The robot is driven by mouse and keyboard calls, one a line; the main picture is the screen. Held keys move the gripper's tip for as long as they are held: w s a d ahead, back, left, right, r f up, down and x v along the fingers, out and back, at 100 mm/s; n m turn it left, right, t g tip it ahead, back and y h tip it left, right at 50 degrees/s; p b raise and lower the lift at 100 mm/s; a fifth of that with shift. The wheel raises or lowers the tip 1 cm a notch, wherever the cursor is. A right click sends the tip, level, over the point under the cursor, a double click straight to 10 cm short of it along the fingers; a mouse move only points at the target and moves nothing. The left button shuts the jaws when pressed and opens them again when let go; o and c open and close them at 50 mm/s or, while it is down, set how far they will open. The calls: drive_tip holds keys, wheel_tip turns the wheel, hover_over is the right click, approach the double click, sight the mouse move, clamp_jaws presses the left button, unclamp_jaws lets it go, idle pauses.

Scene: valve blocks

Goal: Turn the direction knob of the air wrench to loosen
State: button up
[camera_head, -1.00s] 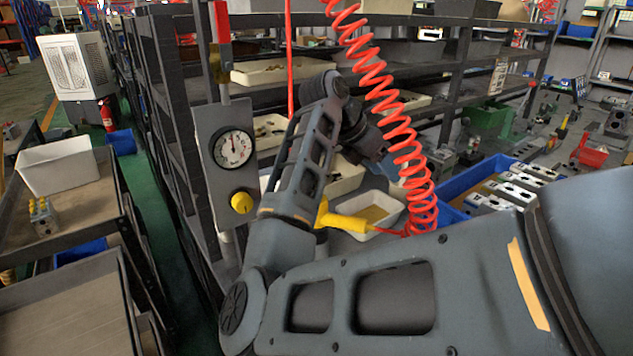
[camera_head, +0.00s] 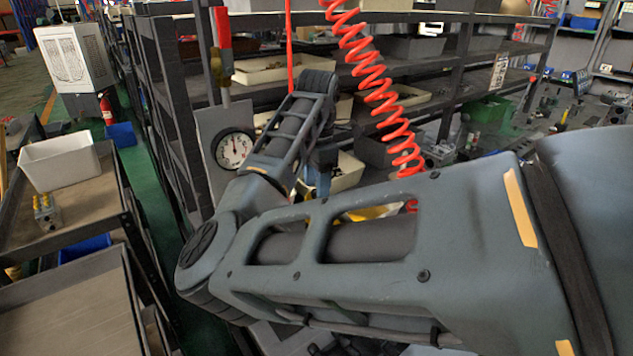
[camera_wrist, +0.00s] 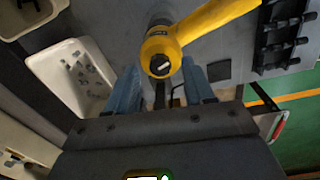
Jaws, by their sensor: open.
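The yellow air wrench (camera_wrist: 208,22) lies in the upper middle of the wrist view. Its rounded end faces the camera and carries a small round dark knob with a light bar (camera_wrist: 160,66). My gripper (camera_wrist: 160,72) has its two blue fingers apart, one on each side of that end. The knob appears between the fingertips; I cannot tell whether either finger touches it. In the head view my arm hides the gripper and most of the wrench; a yellow patch shows through an opening in my arm, and I cannot tell whether it is the wrench.
A coiled red hose (camera_head: 375,85) hangs by my arm. A gauge (camera_head: 234,149) stands left of it, with dark shelving behind. In the wrist view a white bin with small parts (camera_wrist: 72,72) is at left and a black rack (camera_wrist: 283,35) at right.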

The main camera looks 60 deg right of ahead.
drive_tip(key=shift+f, duration=0.5)
clamp_jaws()
